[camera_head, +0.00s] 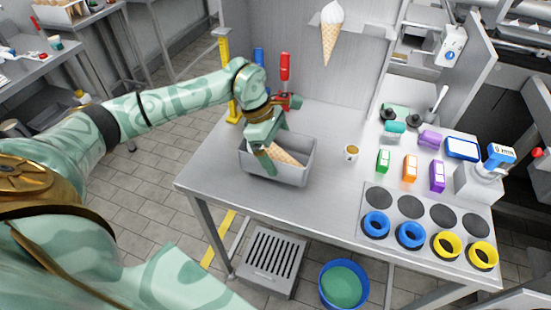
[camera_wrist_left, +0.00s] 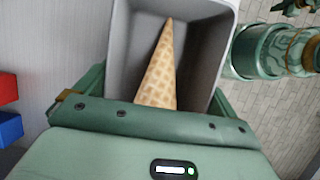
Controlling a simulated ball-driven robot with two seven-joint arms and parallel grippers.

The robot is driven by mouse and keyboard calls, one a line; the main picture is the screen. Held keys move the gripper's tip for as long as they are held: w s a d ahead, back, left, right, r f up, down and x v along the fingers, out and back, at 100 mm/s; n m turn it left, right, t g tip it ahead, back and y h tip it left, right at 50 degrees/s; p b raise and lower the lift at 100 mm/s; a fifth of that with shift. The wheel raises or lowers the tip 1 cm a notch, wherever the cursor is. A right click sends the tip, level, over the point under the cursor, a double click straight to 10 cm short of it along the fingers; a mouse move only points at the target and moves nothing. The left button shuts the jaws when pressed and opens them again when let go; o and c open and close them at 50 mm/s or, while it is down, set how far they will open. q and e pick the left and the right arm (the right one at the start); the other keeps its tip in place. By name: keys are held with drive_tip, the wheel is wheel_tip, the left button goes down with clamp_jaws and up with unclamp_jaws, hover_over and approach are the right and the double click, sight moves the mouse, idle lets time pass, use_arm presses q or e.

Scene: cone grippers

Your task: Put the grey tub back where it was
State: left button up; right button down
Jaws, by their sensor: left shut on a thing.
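The grey tub (camera_head: 292,177) is at the left part of the steel table, with a waffle cone (camera_head: 287,156) lying inside it. My left gripper (camera_head: 270,147) is over the tub's left end, its fingers on opposite sides of the tub and shut on it. In the left wrist view the tub (camera_wrist_left: 207,45) shows between the green fingers, and the cone (camera_wrist_left: 160,75) points away from the palm. The cone's wide end is hidden behind the gripper. I cannot tell whether the tub's bottom touches the table. My right gripper is not in view.
A small cup (camera_head: 351,153) stands right of the tub. Coloured cartons, blue and yellow rings (camera_head: 410,234) and a dispenser (camera_head: 480,182) fill the table's right side. The front left tabletop is clear.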

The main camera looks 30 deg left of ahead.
use_arm(q)
drive_tip(key=shift+w+a+f, duration=0.1)
drive_tip(key=shift+a+f, duration=0.05)
drive_tip(key=shift+f, duration=0.05)
drive_tip(key=shift+a+f, duration=0.15)
drive_tip(key=shift+f, duration=0.8)
drive_tip(key=shift+a+f, duration=0.15)
drive_tip(key=shift+f, duration=0.8)
drive_tip(key=shift+b, duration=0.35)
drive_tip(key=o, duration=0.7)
drive_tip(key=shift+f, duration=0.1)
drive_tip(key=shift+o, duration=0.2)
drive_tip(key=shift+r, duration=0.2)
drive_tip(key=p+v, duration=0.1)
drive_tip(key=v, duration=1)
drive_tip(key=shift+a+r, duration=0.2)
drive_tip(key=shift+r, duration=0.15)
